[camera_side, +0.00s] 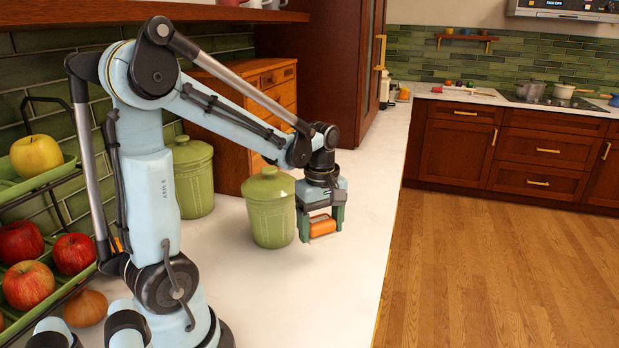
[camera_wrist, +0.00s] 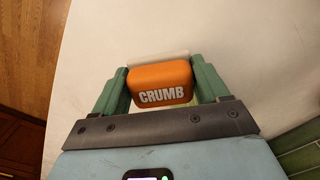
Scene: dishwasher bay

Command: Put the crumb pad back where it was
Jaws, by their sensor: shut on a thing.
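The crumb pad is an orange block with the word CRUMB on it. It shows in the wrist view (camera_wrist: 160,82) and in the side view (camera_side: 323,227). My gripper (camera_side: 321,228) is shut on it, with one green finger against each end. In the wrist view my gripper (camera_wrist: 160,86) has the pad level between its fingers. A pale strip shows along the pad's far edge. The pad is above the white counter (camera_side: 345,290); I cannot tell the exact gap. No marked place for the pad can be made out.
A green lidded canister (camera_side: 269,212) stands just left of my gripper, with another (camera_side: 190,178) behind it. A wooden drawer box (camera_side: 262,90) is at the back. A fruit rack (camera_side: 40,180) and an onion (camera_side: 86,308) are at left. The counter's right edge is near; its front is clear.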

